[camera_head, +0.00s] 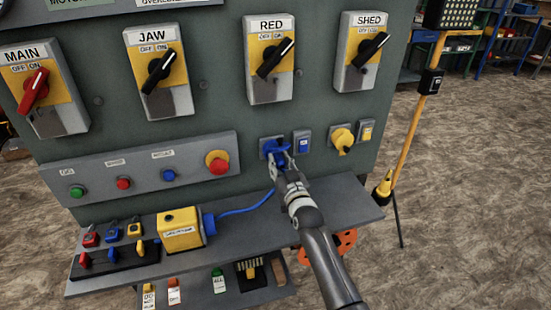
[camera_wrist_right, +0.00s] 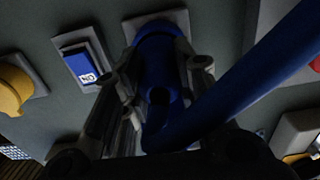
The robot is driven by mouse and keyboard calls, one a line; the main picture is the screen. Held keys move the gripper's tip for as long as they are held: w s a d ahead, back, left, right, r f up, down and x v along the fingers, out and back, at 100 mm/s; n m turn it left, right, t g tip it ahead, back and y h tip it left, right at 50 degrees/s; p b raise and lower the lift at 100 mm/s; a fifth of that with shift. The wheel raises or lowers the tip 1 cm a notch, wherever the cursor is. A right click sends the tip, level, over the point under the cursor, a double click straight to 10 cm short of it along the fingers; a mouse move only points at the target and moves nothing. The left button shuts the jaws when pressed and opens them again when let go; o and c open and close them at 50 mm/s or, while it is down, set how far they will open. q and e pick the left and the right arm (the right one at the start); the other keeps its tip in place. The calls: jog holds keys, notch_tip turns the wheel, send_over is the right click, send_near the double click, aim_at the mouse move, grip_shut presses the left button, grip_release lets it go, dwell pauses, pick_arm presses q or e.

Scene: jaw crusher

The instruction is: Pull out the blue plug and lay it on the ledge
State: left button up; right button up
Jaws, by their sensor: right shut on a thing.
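The blue plug (camera_head: 273,147) is at its socket on the grey panel, above the ledge. It also shows in the right wrist view (camera_wrist_right: 158,70), with its blue cable (camera_wrist_right: 245,80) running up to the right. My right gripper (camera_head: 281,164) is shut on the plug, with one finger on each side of it. The plug still meets the socket plate (camera_wrist_right: 185,18); how deep it sits is hidden. The ledge (camera_head: 335,196) runs below the panel. My left gripper is not in view.
The cable (camera_head: 245,210) leads to a yellow box (camera_head: 181,230) on the ledge. A blue switch (camera_head: 302,142) and a yellow plug (camera_head: 343,140) are right of the blue plug. A lockout rack (camera_head: 115,262) fills the ledge's left end. The ledge's right part looks free.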

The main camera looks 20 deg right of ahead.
aim_at(281, 167)
jog(key=shift+f, duration=0.1)
jog(key=shift+s, duration=0.15)
jog(key=shift+s+r+p, duration=0.2)
jog(key=shift+s+p, duration=1.5)
jog(key=shift+s, duration=0.4)
jog(key=shift+s+d, duration=0.1)
jog(key=shift+s, duration=0.3)
jog(key=shift+s+f, duration=0.1)
jog(key=shift+f, duration=0.05)
